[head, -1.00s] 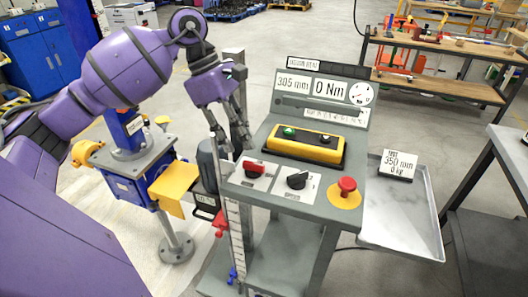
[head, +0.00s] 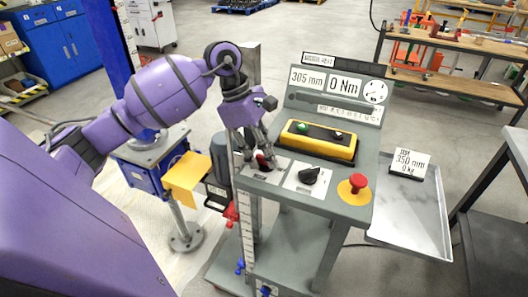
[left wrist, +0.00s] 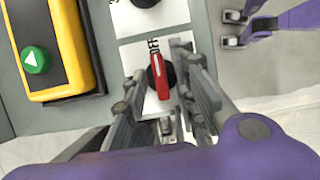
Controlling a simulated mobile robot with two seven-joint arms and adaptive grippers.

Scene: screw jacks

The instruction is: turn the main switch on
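The main switch, a red handle on a dark round base (head: 263,161), sits on a white plate at the panel's left. In the left wrist view its red handle (left wrist: 159,78) stands lengthwise in the picture, with the letters OFF by its upper end. My left gripper (head: 262,160) is down at the switch and partly covers it in the head view. In the left wrist view the fingers of my left gripper (left wrist: 164,92) are apart, one on each side of the handle, with gaps visible. My right gripper cannot be made out.
A black knob (head: 309,176) and a red emergency button (head: 357,183) on yellow are right of the switch. A yellow box with a green button (head: 319,143) lies behind. A blue unit with a yellow flap (head: 187,180) stands left. A metal tray (head: 420,218) is at right.

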